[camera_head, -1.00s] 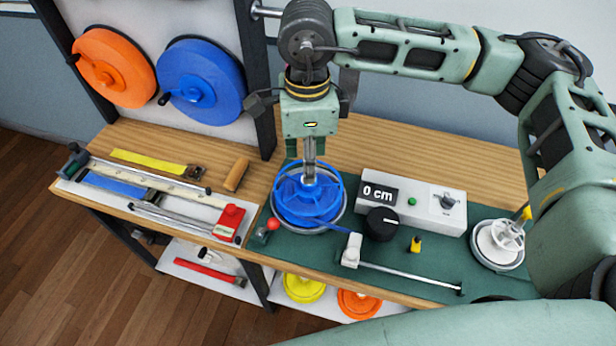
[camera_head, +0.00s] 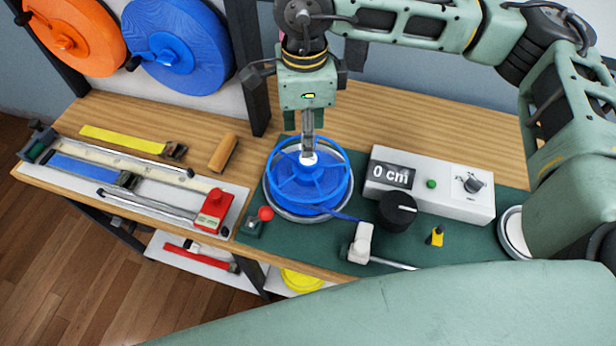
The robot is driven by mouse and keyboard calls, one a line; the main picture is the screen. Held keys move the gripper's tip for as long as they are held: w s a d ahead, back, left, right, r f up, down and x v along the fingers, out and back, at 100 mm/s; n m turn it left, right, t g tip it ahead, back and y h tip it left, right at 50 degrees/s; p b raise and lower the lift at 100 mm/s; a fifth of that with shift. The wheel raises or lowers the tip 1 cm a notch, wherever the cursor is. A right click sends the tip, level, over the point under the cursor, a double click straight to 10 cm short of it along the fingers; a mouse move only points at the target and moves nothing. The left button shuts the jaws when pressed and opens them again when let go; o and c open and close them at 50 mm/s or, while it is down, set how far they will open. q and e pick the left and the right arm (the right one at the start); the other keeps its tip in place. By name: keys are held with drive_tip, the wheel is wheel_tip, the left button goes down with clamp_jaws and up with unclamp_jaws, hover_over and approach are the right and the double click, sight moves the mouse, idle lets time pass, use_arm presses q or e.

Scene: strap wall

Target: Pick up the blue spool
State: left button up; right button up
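The blue spool (camera_head: 303,198) sits on a round metal plate on the green mat, with a blue strap running from its lower right towards a white clamp (camera_head: 361,244). My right gripper (camera_head: 308,148) points straight down over the spool's centre. Its narrow fingers reach the white hub at the middle of the spool. The fingers are seen edge-on, so I cannot tell whether they are closed on the hub. The spool appears to rest on the plate. My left gripper is not in view.
A control box (camera_head: 428,186) reading 0 cm and a black knob (camera_head: 397,210) stand close to the spool's right. A red-knobbed lever (camera_head: 265,213) is at its lower left. Blue (camera_head: 190,50) and orange (camera_head: 72,35) reels hang behind. Bare wood (camera_head: 400,122) lies behind the box.

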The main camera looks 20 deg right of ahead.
sight(308, 162)
drive_tip(key=shift+f+p, duration=0.3)
drive_tip(key=shift+f, duration=0.95)
drive_tip(key=shift+s+d+f+p, duration=0.1)
drive_tip(key=shift+s+f+p, duration=0.05)
drive_tip(key=shift+f+p, duration=0.3)
drive_tip(key=f, duration=0.1)
drive_tip(key=f+p, duration=0.2)
drive_tip(key=shift+s+d+f, duration=0.15)
drive_tip(key=shift+s+f, duration=0.1)
drive_tip(key=shift+f, duration=0.55)
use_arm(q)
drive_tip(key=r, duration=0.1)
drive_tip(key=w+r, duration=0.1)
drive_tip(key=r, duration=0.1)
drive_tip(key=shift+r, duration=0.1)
use_arm(e)
drive_tip(key=shift+f, duration=0.1)
clamp_jaws()
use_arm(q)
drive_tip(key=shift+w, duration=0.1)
